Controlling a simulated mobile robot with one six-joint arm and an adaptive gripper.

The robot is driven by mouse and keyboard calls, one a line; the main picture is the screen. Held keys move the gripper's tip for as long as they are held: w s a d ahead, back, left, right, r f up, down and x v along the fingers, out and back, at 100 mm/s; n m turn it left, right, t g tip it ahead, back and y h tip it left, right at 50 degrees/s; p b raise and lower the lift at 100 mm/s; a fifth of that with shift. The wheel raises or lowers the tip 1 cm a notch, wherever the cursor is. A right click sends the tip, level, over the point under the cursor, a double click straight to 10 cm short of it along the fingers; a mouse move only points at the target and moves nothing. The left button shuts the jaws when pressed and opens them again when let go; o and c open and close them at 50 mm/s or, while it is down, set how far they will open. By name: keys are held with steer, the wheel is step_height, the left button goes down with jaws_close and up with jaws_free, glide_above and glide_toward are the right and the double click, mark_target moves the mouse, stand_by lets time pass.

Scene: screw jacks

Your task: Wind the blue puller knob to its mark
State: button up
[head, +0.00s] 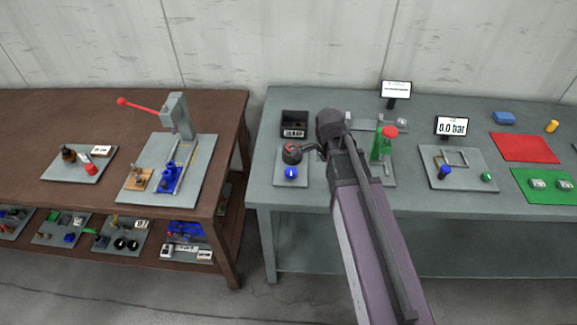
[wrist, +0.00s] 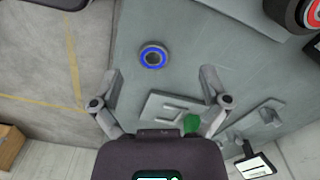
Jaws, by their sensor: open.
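In the head view, a round blue knob (head: 291,173) with a white mark stands at the front of a small grey plate at the left end of the grey table. Another blue knob (head: 445,172) stands on a plate farther right. I cannot tell for sure which is the puller knob. My gripper (head: 308,149) is beside the black and red knob (head: 292,155), above the left plate. In the wrist view, the fingers are spread and empty (wrist: 160,75). A blue-rimmed round part (wrist: 153,57) shows ahead, apart from them. Any turning mark is too small to read.
A green post with a red top (head: 388,135) stands right of my arm. A display (head: 452,126) reads 0.0 bar. The brown table (head: 60,110) is left, across a gap.

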mark_target(291, 171)
steer(key=w+a+r+m+p, duration=0.5)
steer(key=a+m, duration=0.5)
steer(key=m, duration=0.2)
steer(key=shift+w+a+r+m, duration=0.2)
steer(key=shift+w+r+m, duration=0.05)
steer(key=shift+r+m, duration=0.2)
steer(key=shift+f, duration=0.1)
step_height(291, 171, down, 14)
steer(key=b, duration=1.3)
steer(key=shift+r, duration=0.2)
